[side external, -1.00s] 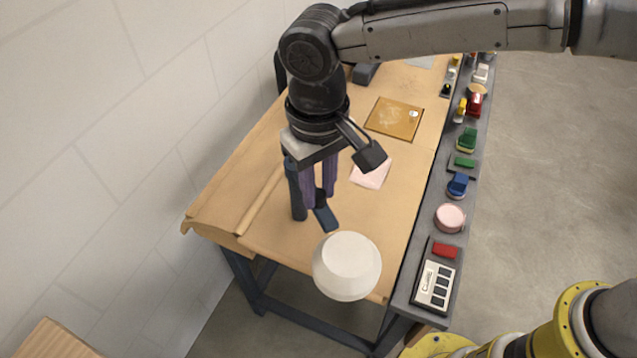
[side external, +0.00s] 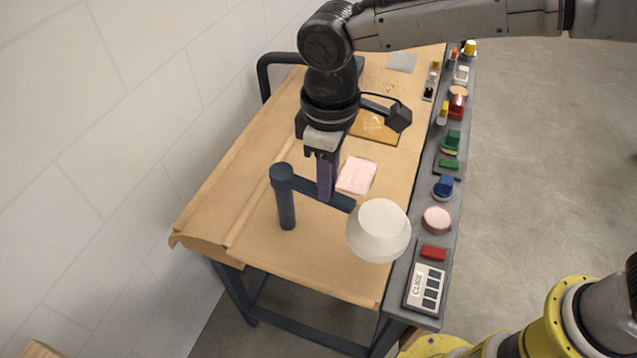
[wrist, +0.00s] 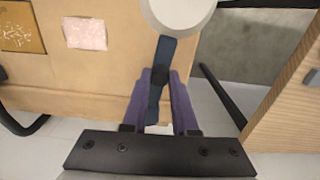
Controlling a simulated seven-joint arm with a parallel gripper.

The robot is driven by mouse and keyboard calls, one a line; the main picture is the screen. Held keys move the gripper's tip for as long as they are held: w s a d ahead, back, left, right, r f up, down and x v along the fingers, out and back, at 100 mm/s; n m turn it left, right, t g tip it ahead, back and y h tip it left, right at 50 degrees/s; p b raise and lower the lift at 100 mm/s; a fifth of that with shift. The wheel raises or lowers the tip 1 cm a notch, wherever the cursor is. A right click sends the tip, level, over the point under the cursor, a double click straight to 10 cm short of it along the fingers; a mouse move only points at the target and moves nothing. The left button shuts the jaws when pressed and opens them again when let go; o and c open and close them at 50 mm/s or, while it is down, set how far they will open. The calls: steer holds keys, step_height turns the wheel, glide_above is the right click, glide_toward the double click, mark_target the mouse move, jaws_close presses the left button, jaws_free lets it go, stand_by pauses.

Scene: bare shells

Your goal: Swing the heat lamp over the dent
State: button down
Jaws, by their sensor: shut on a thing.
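The heat lamp has a pale round head (side external: 379,230), a dark blue arm (side external: 339,202) and a dark blue upright post (side external: 286,205) on the bench. My gripper (side external: 326,198) has its purple fingers shut on the lamp arm, between post and head. The wrist view shows my gripper (wrist: 160,75) with a finger on each side of the lamp arm (wrist: 156,95), and part of the lamp head (wrist: 180,10) beyond. The head hangs over the bench's right side near the grey rail. I cannot make out a dent for certain. An amber panel (side external: 371,128) with pale marks lies farther back.
A pink square sheet (side external: 357,175) lies on the brown-covered bench (side external: 240,205). The grey rail (side external: 399,279) along the right edge holds a pink round piece (side external: 437,220), a red block (side external: 434,253) and several coloured items. A yellow-and-grey machine (side external: 570,325) stands at lower right.

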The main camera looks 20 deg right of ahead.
steer(key=w+d+n, duration=0.3)
steer(key=w+n, duration=0.6)
steer(key=n, duration=0.5)
steer(key=shift+w+r, duration=0.15)
steer(key=shift+w, duration=0.05)
steer(key=shift+a, duration=0.1)
stand_by(0.3)
steer(key=c, duration=0.9)
jaws_free()
steer(key=shift+o, duration=1.1)
step_height(320, 180, up, 14)
